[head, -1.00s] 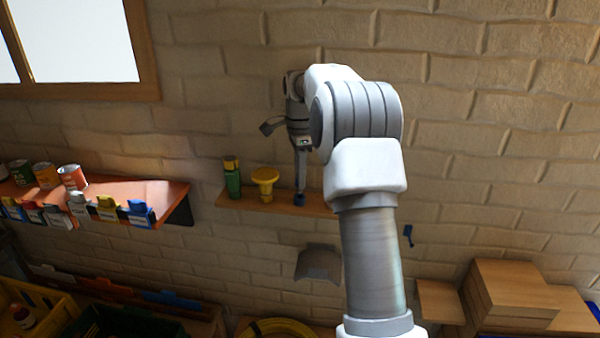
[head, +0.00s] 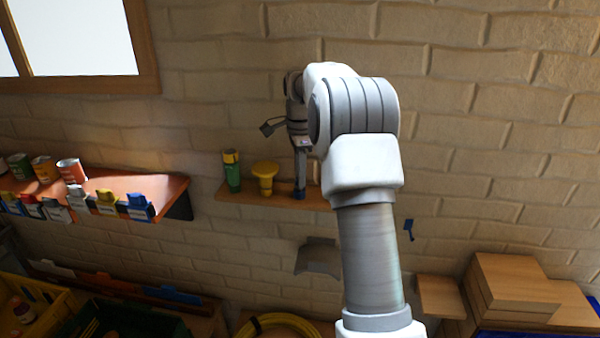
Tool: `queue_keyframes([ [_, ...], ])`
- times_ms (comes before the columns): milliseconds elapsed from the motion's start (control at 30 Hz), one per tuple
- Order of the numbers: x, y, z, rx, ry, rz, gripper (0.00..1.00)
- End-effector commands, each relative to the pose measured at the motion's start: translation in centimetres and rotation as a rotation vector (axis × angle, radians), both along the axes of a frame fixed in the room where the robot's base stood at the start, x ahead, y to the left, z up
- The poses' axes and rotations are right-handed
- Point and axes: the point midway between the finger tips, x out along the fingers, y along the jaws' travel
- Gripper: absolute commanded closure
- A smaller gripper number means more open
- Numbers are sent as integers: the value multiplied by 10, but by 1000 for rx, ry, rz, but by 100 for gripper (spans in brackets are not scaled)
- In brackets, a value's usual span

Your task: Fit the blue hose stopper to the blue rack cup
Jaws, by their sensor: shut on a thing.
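My gripper (head: 300,185) points down at the small wooden wall shelf (head: 245,194), just right of the yellow piece. It is shut on a small dark blue piece (head: 299,194), which I take to be the blue hose stopper, at the shelf's level. The blue rack cup cannot be told apart from this blue piece at this size. I cannot tell whether the stopper sits in a cup, touches it or is above it.
A green cylinder with a yellow top (head: 232,172) and a yellow flared piece (head: 265,176) stand left of my gripper. An orange shelf (head: 165,187) with cans and clips is further left. A blue hook (head: 408,229) hangs right of my arm. Wooden boxes (head: 510,285) stand lower right.

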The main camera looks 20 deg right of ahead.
Motion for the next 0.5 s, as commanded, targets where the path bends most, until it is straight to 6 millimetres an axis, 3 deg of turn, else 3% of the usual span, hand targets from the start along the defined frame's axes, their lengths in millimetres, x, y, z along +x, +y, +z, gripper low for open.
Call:
queue_keyframes([
  [500, 0, 0, -10, 0, 0, 0, 100],
])
